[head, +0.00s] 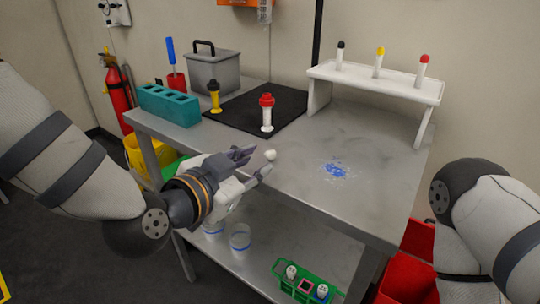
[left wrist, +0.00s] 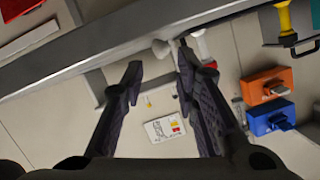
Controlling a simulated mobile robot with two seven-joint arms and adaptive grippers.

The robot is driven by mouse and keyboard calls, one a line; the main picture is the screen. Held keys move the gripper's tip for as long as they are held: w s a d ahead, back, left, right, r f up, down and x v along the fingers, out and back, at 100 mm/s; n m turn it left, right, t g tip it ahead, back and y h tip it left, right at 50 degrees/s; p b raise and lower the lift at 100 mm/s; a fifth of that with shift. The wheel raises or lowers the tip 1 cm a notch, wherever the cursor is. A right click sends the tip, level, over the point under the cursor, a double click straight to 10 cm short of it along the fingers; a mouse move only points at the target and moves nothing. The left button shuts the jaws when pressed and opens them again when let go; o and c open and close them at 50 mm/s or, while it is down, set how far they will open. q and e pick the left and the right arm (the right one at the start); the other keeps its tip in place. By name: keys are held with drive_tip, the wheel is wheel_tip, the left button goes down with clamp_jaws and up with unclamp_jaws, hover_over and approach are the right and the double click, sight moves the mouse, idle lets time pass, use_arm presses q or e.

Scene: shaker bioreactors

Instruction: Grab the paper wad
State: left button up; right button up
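A small white rounded lump, which looks like the paper wad (head: 270,155), shows at the front left edge area of the grey metal table (head: 300,185). My left gripper (head: 258,161) is at that edge, its fingertips close to the lump. In the left wrist view a small white lump (left wrist: 162,48) shows just beyond the fingertips (left wrist: 160,62), nearer the right finger. The fingers are spread with a clear gap and nothing held between them. I cannot tell whether a finger touches the lump. My right gripper is out of view; only part of that arm shows.
A blue powdery spill (head: 335,170) lies on the tabletop. A black mat (head: 245,118) holds a red-topped tube (head: 267,112) and a yellow tube (head: 214,97). A white rack (head: 375,82) stands at the back, a teal block (head: 169,104) at left. A green rack (head: 305,285) is on the lower shelf.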

sight(269, 153)
use_arm(q)
drive_tip(key=x, duration=0.5)
drive_tip(key=shift+w+b, duration=0.1)
drive_tip(key=shift+b, duration=0.25)
drive_tip(key=shift+r, duration=0.2)
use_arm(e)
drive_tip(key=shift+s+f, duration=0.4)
use_arm(q)
drive_tip(key=c, duration=0.4)
